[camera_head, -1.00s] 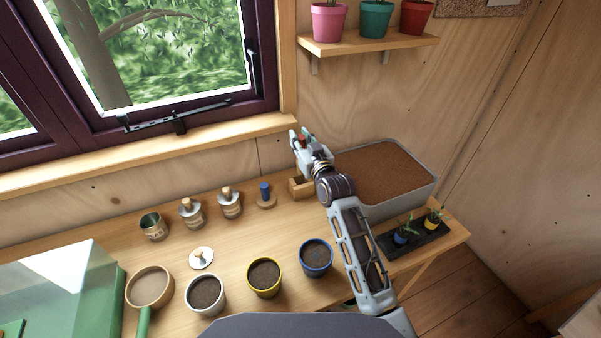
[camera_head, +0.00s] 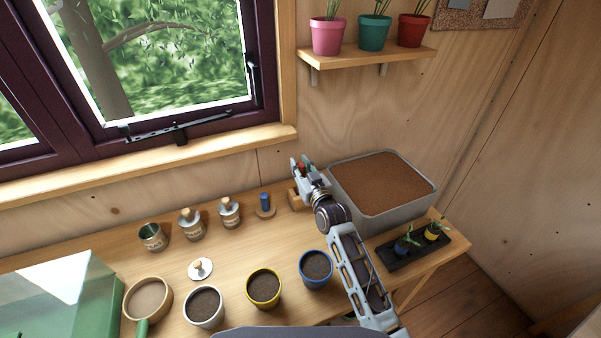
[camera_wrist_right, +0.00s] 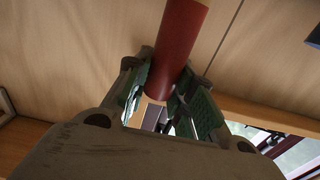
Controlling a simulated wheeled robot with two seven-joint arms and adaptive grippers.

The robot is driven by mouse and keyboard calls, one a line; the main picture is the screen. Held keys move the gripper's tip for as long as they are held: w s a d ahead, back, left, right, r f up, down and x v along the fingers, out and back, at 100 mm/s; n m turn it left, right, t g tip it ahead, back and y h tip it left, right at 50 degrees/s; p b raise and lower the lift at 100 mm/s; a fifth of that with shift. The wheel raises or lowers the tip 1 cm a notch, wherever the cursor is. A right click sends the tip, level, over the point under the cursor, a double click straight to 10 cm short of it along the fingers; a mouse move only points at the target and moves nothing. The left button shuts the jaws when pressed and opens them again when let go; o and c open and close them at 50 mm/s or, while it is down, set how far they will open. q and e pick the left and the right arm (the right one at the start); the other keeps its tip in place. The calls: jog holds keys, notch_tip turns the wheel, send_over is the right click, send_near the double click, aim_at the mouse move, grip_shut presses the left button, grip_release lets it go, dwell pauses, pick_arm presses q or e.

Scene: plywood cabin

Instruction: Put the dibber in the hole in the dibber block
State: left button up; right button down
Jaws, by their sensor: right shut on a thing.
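The dibber, a dark red cylinder (camera_wrist_right: 178,50), stands between the green pads of my right gripper (camera_wrist_right: 168,100) in the right wrist view. A small red bit of it (camera_head: 302,168) shows in the head view. My right gripper (camera_head: 302,170) is shut on it at the back of the bench. The dibber block, a small wooden block (camera_head: 294,199), sits just below the gripper, mostly hidden behind gripper and arm. Its hole and the dibber's lower end are hidden, so I cannot tell whether they touch. My left gripper is out of view.
A grey soil tray (camera_head: 400,203) is close right of my right arm. A blue peg on a round wooden base (camera_head: 265,212) stands left of the block. Soil pots (camera_head: 316,283) line the front, with tins (camera_head: 192,227) behind. A shelf with pots (camera_head: 370,60) hangs above.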

jog(key=shift+f, duration=1.2)
jog(key=c, duration=1.2)
grip_release()
jog(key=v, duration=1.2)
jog(key=shift+b, duration=0.3)
